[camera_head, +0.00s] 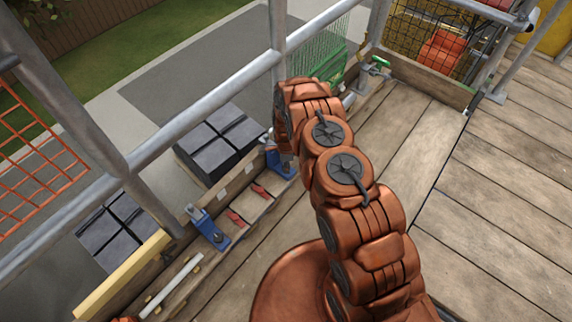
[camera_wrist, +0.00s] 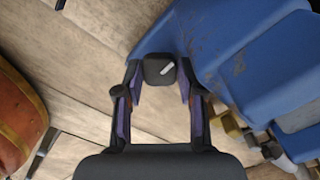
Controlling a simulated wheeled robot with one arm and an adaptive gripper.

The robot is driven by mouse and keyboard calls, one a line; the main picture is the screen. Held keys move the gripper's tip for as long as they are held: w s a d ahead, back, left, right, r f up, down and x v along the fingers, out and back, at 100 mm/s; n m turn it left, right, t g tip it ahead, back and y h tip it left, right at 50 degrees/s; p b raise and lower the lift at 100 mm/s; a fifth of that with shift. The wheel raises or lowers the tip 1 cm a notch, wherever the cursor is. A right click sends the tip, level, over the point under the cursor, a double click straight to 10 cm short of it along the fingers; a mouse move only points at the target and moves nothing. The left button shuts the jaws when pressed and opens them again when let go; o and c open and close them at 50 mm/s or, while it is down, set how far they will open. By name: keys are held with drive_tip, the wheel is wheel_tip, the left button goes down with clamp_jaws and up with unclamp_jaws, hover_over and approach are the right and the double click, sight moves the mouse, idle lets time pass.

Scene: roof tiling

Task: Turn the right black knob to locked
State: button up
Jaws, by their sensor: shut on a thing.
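In the wrist view a black knob (camera_wrist: 152,70) with a short pale mark sits between the two fingertips of my gripper (camera_wrist: 159,78). The mark slants up to the right in that picture. My gripper is shut on the knob, one finger at each side. A blue bracket (camera_wrist: 225,45) lies right beside it. In the head view a blue bracket (camera_head: 279,166) stands at the toe board below the end of my arm. My gripper and the held knob are hidden there behind the arm. A second blue bracket (camera_head: 209,230) stands nearer, at lower left.
Red-handled items (camera_head: 262,191) lie along the toe board between the brackets. Grey guardrail tubes (camera_head: 210,112) run above it, with dark tile stacks (camera_head: 222,140) beyond. The plank deck (camera_head: 500,200) at right is clear. A green clamp (camera_head: 379,62) is farther back.

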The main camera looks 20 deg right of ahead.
drive_tip(key=o, duration=1.1)
drive_tip(key=shift+o, duration=0.2)
wheel_tip(320, 180, up, 12)
idle(0.6)
drive_tip(key=s+a+r+n+p, duration=0.1)
drive_tip(key=s+r+n+p, duration=0.3)
drive_tip(key=r, duration=1.1)
drive_tip(key=s+r+n+p, duration=0.3)
drive_tip(key=s+r+p, duration=0.3)
drive_tip(key=r, duration=0.9)
drive_tip(key=s+a+r+n+p, duration=0.1)
drive_tip(key=s+r+n+p, duration=0.3)
drive_tip(key=r, duration=1.1)
drive_tip(key=s+d+r+n+g+p, duration=0.1)
drive_tip(key=s+r+n+p, duration=0.8)
drive_tip(key=s+r, duration=1.6)
drive_tip(key=s+d+p, duration=0.1)
drive_tip(key=s+p, duration=0.3)
drive_tip(key=p, duration=0.2)
drive_tip(key=shift+r+g, duration=0.35)
drive_tip(key=shift+g, duration=0.05)
